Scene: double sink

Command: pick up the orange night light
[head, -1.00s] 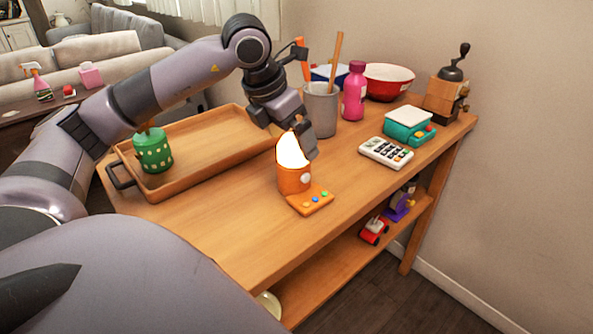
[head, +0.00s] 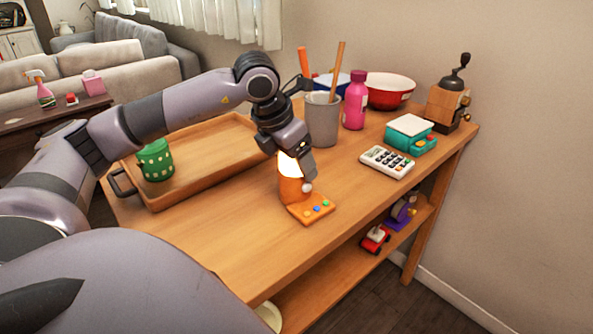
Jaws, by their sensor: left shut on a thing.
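The orange night light (head: 291,191) stands upright on the wooden table (head: 225,222), near its front edge. It has a glowing white top and a flat orange foot with small coloured buttons. My left gripper (head: 292,168) comes down from above and is shut on the night light at its upper part. The night light appears to rest on the table. My right gripper is not in view.
A wooden tray (head: 222,163) with a green dotted cup (head: 155,160) lies to the left. A grey tool cup (head: 322,118), pink bottle (head: 355,96) and red bowl (head: 390,90) stand behind. A calculator (head: 387,161) and teal scale (head: 410,134) are to the right.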

